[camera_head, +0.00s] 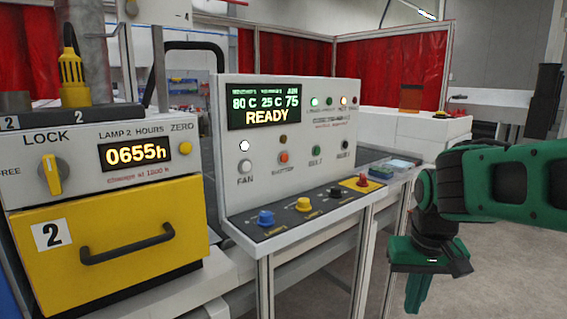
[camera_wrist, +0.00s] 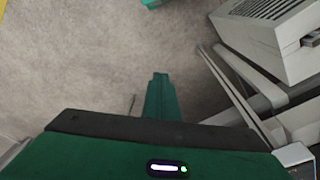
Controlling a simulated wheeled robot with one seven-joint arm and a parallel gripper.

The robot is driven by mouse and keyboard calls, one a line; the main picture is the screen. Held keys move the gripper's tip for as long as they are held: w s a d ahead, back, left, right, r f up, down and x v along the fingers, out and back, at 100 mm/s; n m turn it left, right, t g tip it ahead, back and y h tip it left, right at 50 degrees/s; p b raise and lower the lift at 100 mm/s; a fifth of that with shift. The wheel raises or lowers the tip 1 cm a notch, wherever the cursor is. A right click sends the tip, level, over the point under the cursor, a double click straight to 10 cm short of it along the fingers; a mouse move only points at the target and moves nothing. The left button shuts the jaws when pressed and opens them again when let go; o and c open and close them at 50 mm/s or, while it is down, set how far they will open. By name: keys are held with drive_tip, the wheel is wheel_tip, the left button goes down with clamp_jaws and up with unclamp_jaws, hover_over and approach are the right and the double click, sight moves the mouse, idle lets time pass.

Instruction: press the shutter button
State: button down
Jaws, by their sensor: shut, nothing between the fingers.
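The shutter button (camera_head: 284,157) is a small orange round button on the upright face of the grey control panel (camera_head: 330,168). Its label sits just below it, and the white FAN button (camera_head: 245,166) is to its left. My gripper (camera_head: 415,306) is at the right, pointing down, to the right of the panel and apart from it. In the wrist view its shut, empty green fingers (camera_wrist: 160,78) point over bare floor. The shutter button cannot be made out in the wrist view.
The panel's sloping shelf carries blue (camera_head: 265,217), yellow (camera_head: 303,204) and black (camera_head: 335,191) knobs and a red button (camera_head: 362,180). A lamp unit with a yellow drawer (camera_head: 110,238) stands at the left. The floor (camera_head: 480,280) below my arm is clear.

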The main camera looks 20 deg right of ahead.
sight(284, 158)
drive_tip(key=w+a+r+n+t, duration=0.1)
drive_tip(key=w+r+t, duration=0.2)
drive_tip(key=w+r, duration=0.3)
drive_tip(key=w+a+r+n+t+h, duration=0.1)
drive_tip(key=w+r, duration=0.5)
drive_tip(key=w, duration=1.1)
drive_tip(key=w+a+r+n+t, duration=0.1)
drive_tip(key=w+a+r+t, duration=0.2)
drive_tip(key=w, duration=0.9)
wheel_tip(284, 158, up, 4)
drive_tip(key=t, duration=0.2)
drive_tip(key=shift+w+f+n+t, duration=0.15)
drive_tip(key=shift+f+n+t, duration=0.1)
drive_tip(key=shift+n+t, duration=0.05)
drive_tip(key=shift+a, duration=0.1)
drive_tip(key=w+a, duration=0.2)
drive_tip(key=w, duration=0.6)
drive_tip(key=shift+w+a, duration=0.15)
drive_tip(key=shift+a, duration=0.2)
drive_tip(key=shift+w, duration=0.15)
drive_tip(key=shift+w+a, duration=0.1)
drive_tip(key=shift+w, duration=0.05)
